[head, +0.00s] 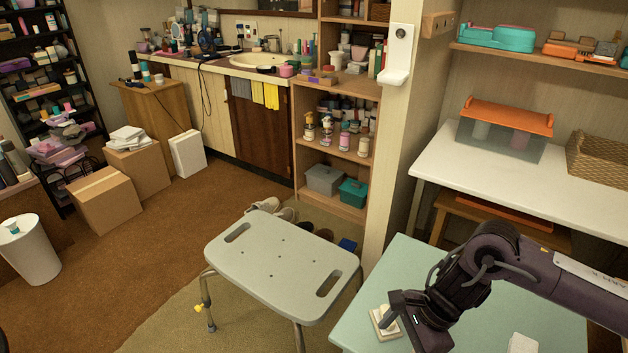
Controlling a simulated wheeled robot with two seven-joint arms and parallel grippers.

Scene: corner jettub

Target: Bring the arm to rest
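My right arm comes in from the right, over a mint-green table (470,270). Its dark gripper (396,322) is low over the table's left part, pointing left and downward. A small cream-white device (380,323) with a raised part lies on the table right at the gripper's fingers. The fingers partly cover it, and I cannot tell whether they touch it or how far they are open. My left gripper is not in view.
A white object (522,343) lies at the table's front edge. A grey shower stool (283,262) stands just left of the table. A white desk (520,180) with an orange-lidded box (505,130) stands behind. Brown floor (150,260) is open at left.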

